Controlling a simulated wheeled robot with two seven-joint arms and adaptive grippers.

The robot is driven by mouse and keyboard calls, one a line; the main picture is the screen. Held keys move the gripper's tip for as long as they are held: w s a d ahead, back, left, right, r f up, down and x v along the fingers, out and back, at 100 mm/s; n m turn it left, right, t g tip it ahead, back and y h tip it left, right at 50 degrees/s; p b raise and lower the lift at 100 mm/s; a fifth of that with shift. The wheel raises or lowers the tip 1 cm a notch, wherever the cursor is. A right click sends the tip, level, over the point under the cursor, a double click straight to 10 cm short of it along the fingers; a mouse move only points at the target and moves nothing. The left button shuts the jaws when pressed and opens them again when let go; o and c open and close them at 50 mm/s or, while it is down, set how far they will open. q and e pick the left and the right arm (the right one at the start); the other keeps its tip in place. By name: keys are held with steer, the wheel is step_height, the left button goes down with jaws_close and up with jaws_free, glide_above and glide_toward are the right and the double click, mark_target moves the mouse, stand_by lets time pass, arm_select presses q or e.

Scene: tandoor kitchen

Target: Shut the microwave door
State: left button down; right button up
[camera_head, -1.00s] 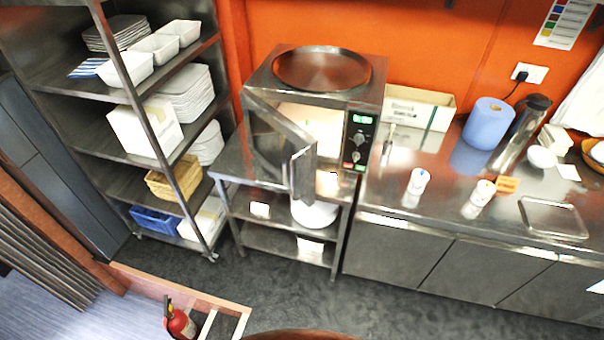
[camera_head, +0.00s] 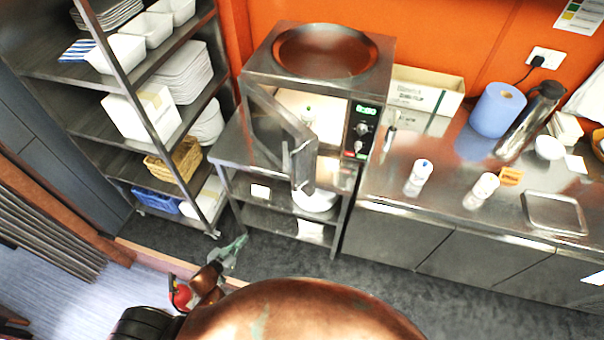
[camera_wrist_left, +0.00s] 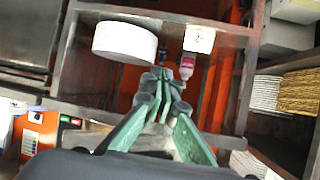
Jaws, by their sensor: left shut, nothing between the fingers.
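The steel microwave (camera_head: 362,130) stands on a steel stand, with a lit green display. Its door (camera_head: 275,125) is open and swings out towards me, with its free edge and handle (camera_head: 303,165) nearest. The lit cavity shows past the door, with a small pale object inside. My left gripper (camera_head: 238,243) is low and left of the door, apart from it, above the dark floor. In the left wrist view its green fingers (camera_wrist_left: 165,75) are together and empty, in front of the stand's shelves. My right gripper is out of view.
A steel rack (camera_head: 130,75) with dishes and boxes stands left of the microwave. A steel counter (camera_head: 400,185) with a blue roll (camera_head: 497,110) and small containers runs right. A white round vessel (camera_wrist_left: 125,42) sits on the stand's shelf. Dark floor in front is clear.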

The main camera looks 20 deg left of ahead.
arm_select(q)
steer(key=w+d+r+m+t+h+p, duration=0.1)
steer(key=w+d+r+h, duration=0.15)
steer(key=r, duration=0.65)
steer(key=w+d+r+m+t+h+p, duration=0.15)
steer(key=d+r, duration=0.25)
steer(key=r, duration=0.5)
steer(key=m+h, duration=0.2)
steer(key=h, duration=0.2)
glide_toward(309, 174)
steer(key=p+x, duration=0.2)
steer(key=x, duration=0.3)
steer(key=shift+w+d+p, duration=0.15)
steer(key=shift+w+p, duration=0.15)
steer(key=shift+p, duration=0.1)
steer(key=shift+w+d+f, duration=0.15)
steer(key=shift+w+d, duration=0.15)
steer(key=shift+w, duration=0.25)
steer(key=shift+d, duration=0.1)
